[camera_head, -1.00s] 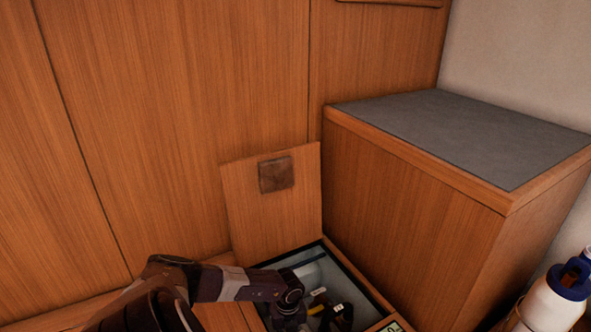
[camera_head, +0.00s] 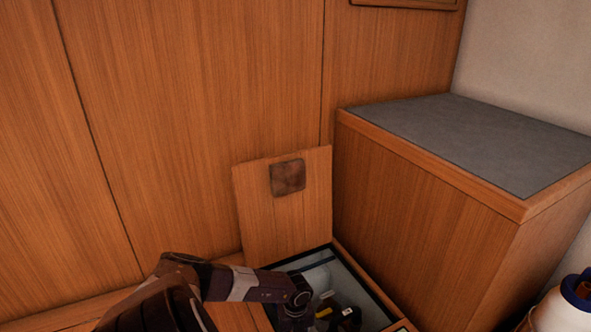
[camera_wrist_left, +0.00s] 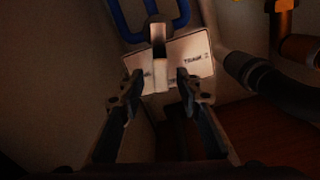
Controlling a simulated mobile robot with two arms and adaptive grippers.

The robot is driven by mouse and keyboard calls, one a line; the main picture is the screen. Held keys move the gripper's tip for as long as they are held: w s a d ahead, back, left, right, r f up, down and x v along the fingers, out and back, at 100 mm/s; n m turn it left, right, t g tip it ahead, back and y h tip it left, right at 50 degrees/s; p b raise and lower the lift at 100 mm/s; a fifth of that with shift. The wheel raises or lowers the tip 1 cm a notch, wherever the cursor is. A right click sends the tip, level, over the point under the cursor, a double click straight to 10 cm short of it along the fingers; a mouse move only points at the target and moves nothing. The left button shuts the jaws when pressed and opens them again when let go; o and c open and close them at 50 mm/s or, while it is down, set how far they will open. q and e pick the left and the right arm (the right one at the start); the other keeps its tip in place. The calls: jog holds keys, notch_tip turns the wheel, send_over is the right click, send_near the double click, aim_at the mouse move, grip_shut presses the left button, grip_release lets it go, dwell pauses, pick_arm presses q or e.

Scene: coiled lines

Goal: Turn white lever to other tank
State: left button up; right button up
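In the left wrist view, a pale label plate (camera_wrist_left: 196,60) reads "TANK 2" on its right side; its left lettering is mostly hidden. The white lever (camera_wrist_left: 160,76) appears as a pale upright piece in front of the plate's middle. My left gripper (camera_wrist_left: 160,84) has its fingers apart, one on each side of the lever. I cannot tell whether either finger touches it. In the head view, my left arm reaches down into the open floor compartment (camera_head: 366,291), and its fingers are hard to make out there. My right gripper is not in view.
An open wooden hatch lid (camera_head: 300,222) leans upright behind the compartment. A wooden cabinet (camera_head: 420,210) with a grey top stands close on the right. A white and blue bottle (camera_head: 562,310) is at lower right. Blue tubing (camera_wrist_left: 125,28) and a dark hose (camera_wrist_left: 270,82) run near the plate.

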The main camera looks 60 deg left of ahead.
pick_arm(q)
jog(key=shift+r, duration=0.15)
notch_tip(320, 180, up, 12)
dwell(0.4)
